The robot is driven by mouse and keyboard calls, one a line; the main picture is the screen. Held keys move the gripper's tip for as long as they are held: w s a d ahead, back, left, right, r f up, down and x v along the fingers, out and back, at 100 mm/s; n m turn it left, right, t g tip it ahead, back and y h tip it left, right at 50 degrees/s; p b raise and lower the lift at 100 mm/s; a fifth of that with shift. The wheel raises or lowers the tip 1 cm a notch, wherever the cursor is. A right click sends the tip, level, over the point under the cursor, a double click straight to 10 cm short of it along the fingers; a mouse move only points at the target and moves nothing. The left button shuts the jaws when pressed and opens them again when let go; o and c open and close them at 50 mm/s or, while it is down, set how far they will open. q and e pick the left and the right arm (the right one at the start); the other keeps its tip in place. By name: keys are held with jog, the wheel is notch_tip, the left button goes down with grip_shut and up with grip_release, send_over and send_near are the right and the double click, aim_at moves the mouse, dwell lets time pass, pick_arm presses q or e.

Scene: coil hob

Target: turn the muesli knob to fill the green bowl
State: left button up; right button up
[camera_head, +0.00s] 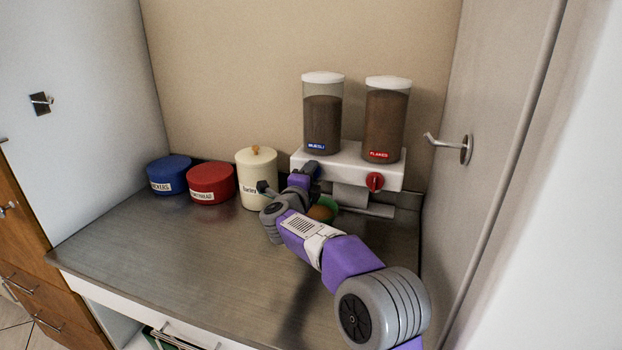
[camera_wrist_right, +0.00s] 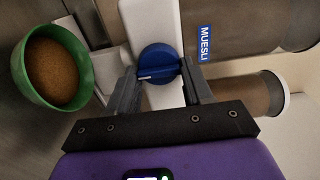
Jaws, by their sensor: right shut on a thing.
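The muesli dispenser (camera_head: 322,125) is a clear canister of brown contents with a white lid and a blue label. Its blue knob (camera_wrist_right: 160,52) sits on the white housing below, with a pale pointer mark on its face. My right gripper (camera_wrist_right: 160,70) is shut on this knob, one finger on each side; it also shows in the head view (camera_head: 308,172). The green bowl (camera_wrist_right: 20,72) stands below the dispenser and holds a brown fill; in the head view the bowl (camera_head: 333,203) is partly hidden by my right arm. My left gripper is not in view.
The flakes dispenser (camera_head: 385,125) with its red knob (camera_head: 375,181) is beside the muesli one. A cream canister (camera_head: 257,180), red tin (camera_head: 211,184) and blue tin (camera_head: 169,175) stand to the left. The metal counter (camera_head: 170,255) is clear at front left.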

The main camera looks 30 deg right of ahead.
jog(key=o, duration=1)
jog(key=v, duration=0.7)
jog(key=shift+s+a+p, duration=0.15)
jog(key=shift+a+p, duration=0.1)
jog(key=shift+p, duration=0.15)
